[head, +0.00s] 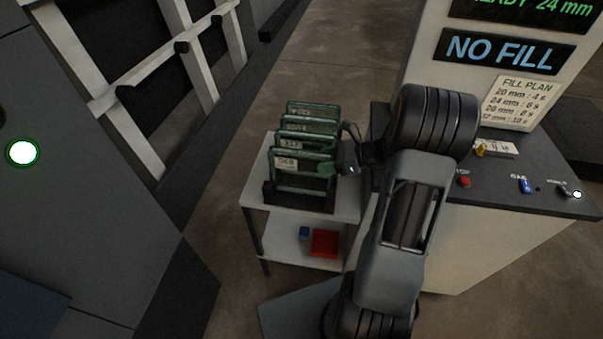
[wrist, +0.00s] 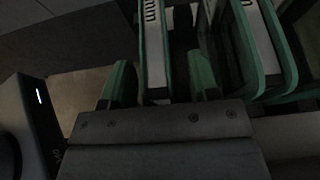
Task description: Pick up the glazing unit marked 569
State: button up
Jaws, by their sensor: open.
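Several green-framed glazing units stand upright in a black rack on a small white table. The front unit (head: 303,182) has a white label that seems to read 569, though the print is small. The unit behind it (head: 300,147) reads 317. My gripper (head: 334,168) is at the right side of the front units. In the wrist view my gripper (wrist: 160,78) is open, with a green-padded finger on each side of a unit edge (wrist: 153,45) lettered "mm". I cannot tell which unit this is, or whether the fingers touch it.
Another unit edge (wrist: 258,40) stands close on the right in the wrist view. The table's lower shelf holds a red bin (head: 324,243) and a small blue block (head: 304,232). A control console (head: 530,180) stands close to the right of my arm.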

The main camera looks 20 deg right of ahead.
grip_shut()
dwell(0.6)
dwell(0.9)
